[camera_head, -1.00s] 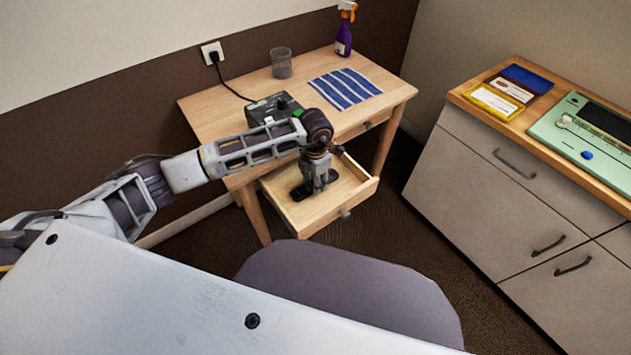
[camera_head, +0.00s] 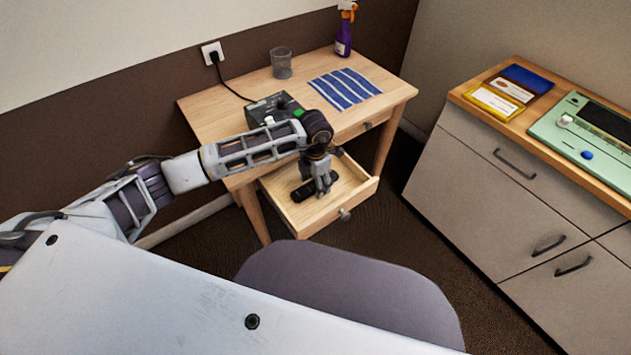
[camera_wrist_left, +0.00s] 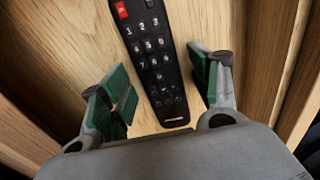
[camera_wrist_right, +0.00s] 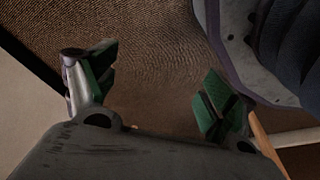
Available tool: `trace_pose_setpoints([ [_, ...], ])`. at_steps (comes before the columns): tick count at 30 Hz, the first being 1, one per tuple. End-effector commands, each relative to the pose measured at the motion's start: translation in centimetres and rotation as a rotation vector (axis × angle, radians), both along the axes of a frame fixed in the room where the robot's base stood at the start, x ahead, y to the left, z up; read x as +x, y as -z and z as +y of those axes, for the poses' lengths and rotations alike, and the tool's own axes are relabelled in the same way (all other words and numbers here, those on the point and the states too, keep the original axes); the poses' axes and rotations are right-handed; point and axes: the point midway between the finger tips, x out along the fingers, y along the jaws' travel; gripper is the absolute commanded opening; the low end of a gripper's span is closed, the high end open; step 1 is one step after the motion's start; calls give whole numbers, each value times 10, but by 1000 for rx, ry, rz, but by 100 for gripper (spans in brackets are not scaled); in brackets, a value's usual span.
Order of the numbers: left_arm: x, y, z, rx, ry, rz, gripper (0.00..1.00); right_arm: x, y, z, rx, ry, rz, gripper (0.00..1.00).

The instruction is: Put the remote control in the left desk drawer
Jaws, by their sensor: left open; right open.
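The black remote control (camera_head: 303,191) lies on the floor of the pulled-out desk drawer (camera_head: 364,197). In the left wrist view the remote (camera_wrist_left: 157,60) shows its number keys and a red key, and its near end lies between the finger pads. My left gripper (camera_head: 322,190) is over the drawer, open, with a pad on each side of the remote and gaps between (camera_wrist_left: 160,85). It hides part of the remote in the head view. My right gripper (camera_wrist_right: 160,87) is open and empty above the brown carpet, outside the head view.
The wooden desk (camera_head: 215,98) bears a cup (camera_head: 281,63), a striped blue cloth (camera_head: 345,88), a purple spray bottle (camera_head: 343,38) and a dark device (camera_head: 268,108) beside my left arm. A grey chair (camera_head: 350,285) stands before the drawer. A cabinet (camera_head: 470,185) stands at right.

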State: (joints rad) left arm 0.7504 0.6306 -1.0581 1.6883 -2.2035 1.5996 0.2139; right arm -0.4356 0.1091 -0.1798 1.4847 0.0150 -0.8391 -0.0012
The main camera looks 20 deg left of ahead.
Motion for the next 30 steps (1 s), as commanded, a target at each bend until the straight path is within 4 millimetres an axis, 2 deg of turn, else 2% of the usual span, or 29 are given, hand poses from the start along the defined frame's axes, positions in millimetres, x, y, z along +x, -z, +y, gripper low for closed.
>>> trace_pose_setpoints([
  [13,0,-5,0,-1,0,-1,62,-3,3,0,1,2,-1,84],
  [30,1,-86,0,0,0,-3,62,-14,24,-10,-7,4,-13,84],
])
